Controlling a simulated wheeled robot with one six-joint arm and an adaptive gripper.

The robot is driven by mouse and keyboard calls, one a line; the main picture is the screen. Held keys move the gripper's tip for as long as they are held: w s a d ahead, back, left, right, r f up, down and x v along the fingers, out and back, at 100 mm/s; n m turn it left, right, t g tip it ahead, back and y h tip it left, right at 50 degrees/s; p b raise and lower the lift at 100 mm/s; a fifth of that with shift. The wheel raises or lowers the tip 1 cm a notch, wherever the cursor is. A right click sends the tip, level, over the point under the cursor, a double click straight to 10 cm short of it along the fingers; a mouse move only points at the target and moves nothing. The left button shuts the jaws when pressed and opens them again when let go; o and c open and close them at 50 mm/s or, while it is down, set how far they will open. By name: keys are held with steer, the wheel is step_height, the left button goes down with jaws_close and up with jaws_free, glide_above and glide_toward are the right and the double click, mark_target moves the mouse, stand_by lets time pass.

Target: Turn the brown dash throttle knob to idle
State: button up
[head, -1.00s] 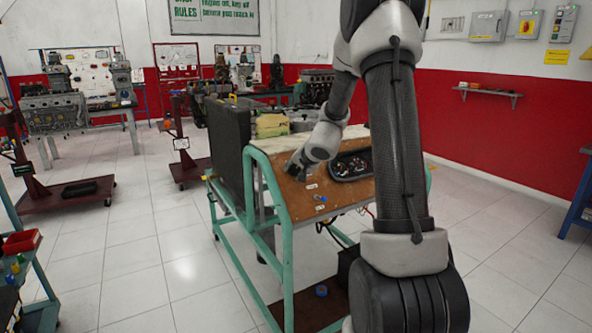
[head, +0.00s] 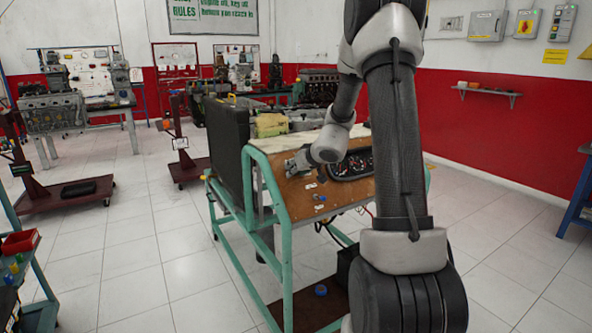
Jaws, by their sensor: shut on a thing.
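A green-framed engine trainer stand (head: 284,235) carries a sloped brown dash panel (head: 350,196). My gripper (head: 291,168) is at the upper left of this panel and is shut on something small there. The brown throttle knob itself cannot be made out; the gripper covers that spot and the brown panel blends with it. A gauge cluster (head: 352,166) sits on the panel right of my gripper, partly behind my arm. A small blue key or switch (head: 320,197) and pale labels are on the panel below the gripper.
My arm hides the trainer's right part. Red engine stands (head: 183,160) and benches with engines are behind left. A blue-green cart (head: 30,270) is at the left edge. Tiled floor between is clear.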

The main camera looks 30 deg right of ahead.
steer(key=shift+f+n, duration=0.1)
steer(key=shift+n, duration=0.5)
steer(key=shift+s, duration=0.1)
steer(key=o, duration=1.1)
steer(key=shift+c, duration=0.2)
steer(key=v, duration=1.2)
steer(key=shift+d, duration=0.1)
